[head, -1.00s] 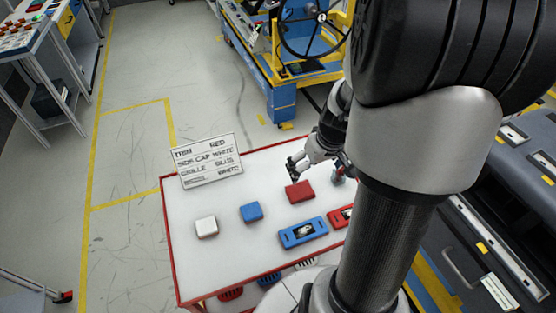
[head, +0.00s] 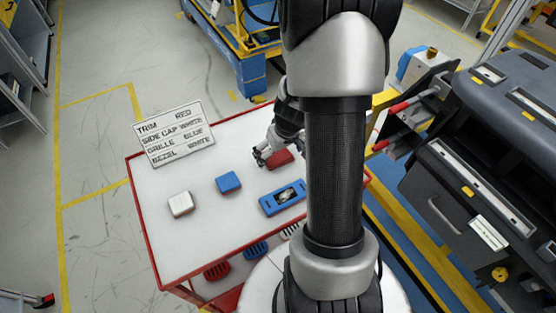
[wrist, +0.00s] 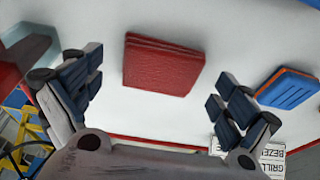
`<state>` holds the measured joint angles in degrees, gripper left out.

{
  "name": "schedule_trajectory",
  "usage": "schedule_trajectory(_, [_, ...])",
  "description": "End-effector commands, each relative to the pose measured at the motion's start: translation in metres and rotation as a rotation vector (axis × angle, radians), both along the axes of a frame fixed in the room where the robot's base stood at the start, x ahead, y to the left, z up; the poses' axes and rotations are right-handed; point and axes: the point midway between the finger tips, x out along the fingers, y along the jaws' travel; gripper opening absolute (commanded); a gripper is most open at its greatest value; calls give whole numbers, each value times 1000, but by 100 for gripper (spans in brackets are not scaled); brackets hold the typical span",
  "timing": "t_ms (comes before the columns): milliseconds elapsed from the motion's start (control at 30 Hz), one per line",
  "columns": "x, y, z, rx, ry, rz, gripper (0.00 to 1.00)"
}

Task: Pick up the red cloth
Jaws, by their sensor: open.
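The red cloth (head: 280,158), a folded square pad, lies flat on the white table top near its far right part. In the wrist view the red cloth (wrist: 162,64) shows whole, with its layered edge, beyond and between the fingers. My gripper (head: 259,156) is just left of the cloth in the head view, with its fingers apart. In the wrist view my gripper (wrist: 155,90) is open and empty, and the cloth is not between its pads. Part of the cloth is hidden by my arm in the head view.
The red-edged table (head: 190,255) also holds a blue cloth (head: 229,182), a white cloth (head: 180,204), a blue framed part (head: 283,198) and a sign (head: 174,133). In the wrist view the blue cloth (wrist: 287,88) lies right. A dark dashboard module (head: 490,150) stands right.

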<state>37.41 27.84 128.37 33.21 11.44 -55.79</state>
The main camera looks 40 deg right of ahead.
Motion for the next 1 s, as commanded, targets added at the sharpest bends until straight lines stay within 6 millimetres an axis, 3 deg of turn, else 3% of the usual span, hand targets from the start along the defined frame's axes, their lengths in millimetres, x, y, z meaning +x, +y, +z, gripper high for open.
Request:
schedule_trajectory(333, [2, -1, -7, -1, -1, 1, 95])
schedule_trajectory(1000, [2, -1, -6, -1, -1, 1, 53])
